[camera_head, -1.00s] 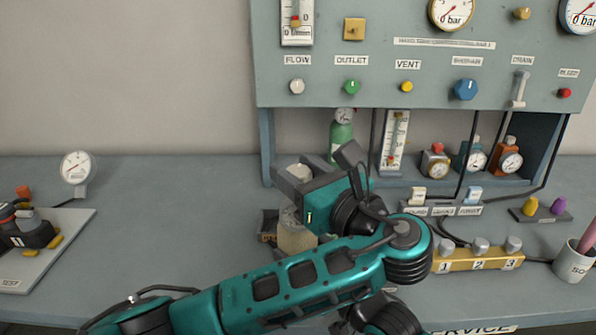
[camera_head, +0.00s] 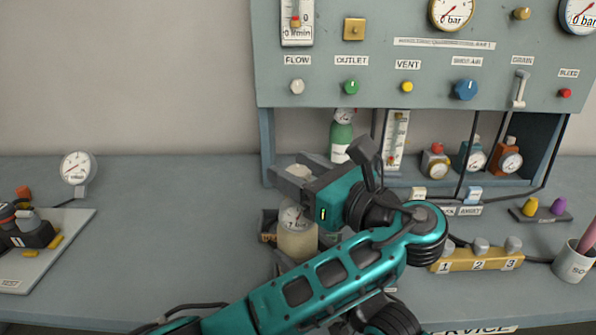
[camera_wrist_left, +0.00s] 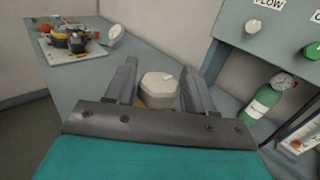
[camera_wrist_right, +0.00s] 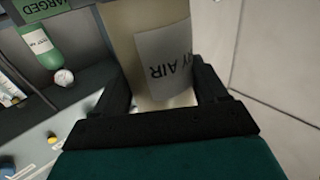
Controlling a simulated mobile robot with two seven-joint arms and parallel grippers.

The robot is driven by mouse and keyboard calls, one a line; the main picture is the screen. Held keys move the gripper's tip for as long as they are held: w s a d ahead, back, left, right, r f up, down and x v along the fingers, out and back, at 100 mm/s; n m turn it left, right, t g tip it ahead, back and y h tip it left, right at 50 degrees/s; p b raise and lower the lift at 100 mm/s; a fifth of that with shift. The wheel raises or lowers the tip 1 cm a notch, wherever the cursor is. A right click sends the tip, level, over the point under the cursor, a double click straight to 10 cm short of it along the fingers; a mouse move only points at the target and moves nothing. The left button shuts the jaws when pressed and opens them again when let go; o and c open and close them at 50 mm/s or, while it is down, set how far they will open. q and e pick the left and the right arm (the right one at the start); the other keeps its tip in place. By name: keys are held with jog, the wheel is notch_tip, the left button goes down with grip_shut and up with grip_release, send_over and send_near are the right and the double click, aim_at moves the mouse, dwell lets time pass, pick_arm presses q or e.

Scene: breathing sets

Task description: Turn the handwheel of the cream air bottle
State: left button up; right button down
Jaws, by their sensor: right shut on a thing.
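The cream air bottle (camera_head: 297,243) stands upright on the bench, with a small gauge on its neck. Its cream handwheel (camera_wrist_left: 158,88) is a faceted knob, and it also shows at the top of the bottle in the head view (camera_head: 299,171). My left gripper (camera_wrist_left: 160,85) is open around the handwheel, one finger on each side, with narrow gaps visible. My right gripper (camera_wrist_right: 165,95) is shut on the bottle's body, whose label reads "AIR" in the right wrist view. In the head view the left arm hides most of the right one.
A grey panel (camera_head: 425,75) with gauges and knobs stands behind. A green bottle (camera_head: 341,138) is on the shelf under it. A yellow block (camera_head: 478,260) with numbered knobs and a cup (camera_head: 574,262) are at right. A tray (camera_head: 60,225) is at left.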

aim_at(298, 170)
pick_arm(q)
jog(key=shift+o, duration=1.2)
notch_tip(298, 170, up, 10)
pick_arm(e)
grip_release()
